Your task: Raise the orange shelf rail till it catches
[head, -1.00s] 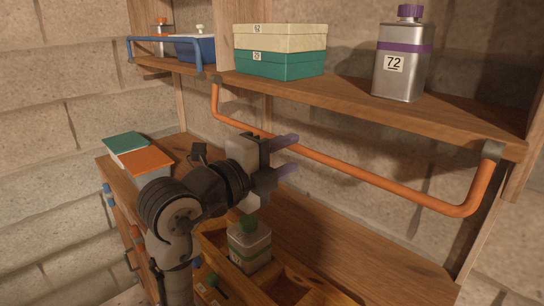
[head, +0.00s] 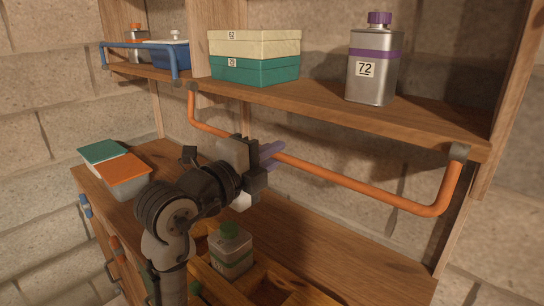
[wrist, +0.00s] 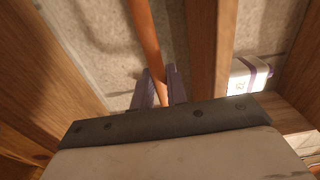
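The orange shelf rail (head: 345,178) hangs below the front edge of the right-hand shelf (head: 330,107), its bent ends reaching up to grey pivots (head: 459,151) at the shelf edge. My gripper (head: 272,155) is at the rail, left of its middle, with its purple fingers close together. In the wrist view the rail (wrist: 147,40) runs down between the two fingers (wrist: 159,88), which sit on either side of it with little or no gap. The exact contact is partly hidden by the gripper body.
On the shelf stand a cream box on a teal box (head: 255,68) and a metal bottle (head: 372,70). A blue rail (head: 140,50) stands raised at the left shelf. Below are a green-capped bottle (head: 231,252) in a wooden crate and lidded tubs (head: 125,168).

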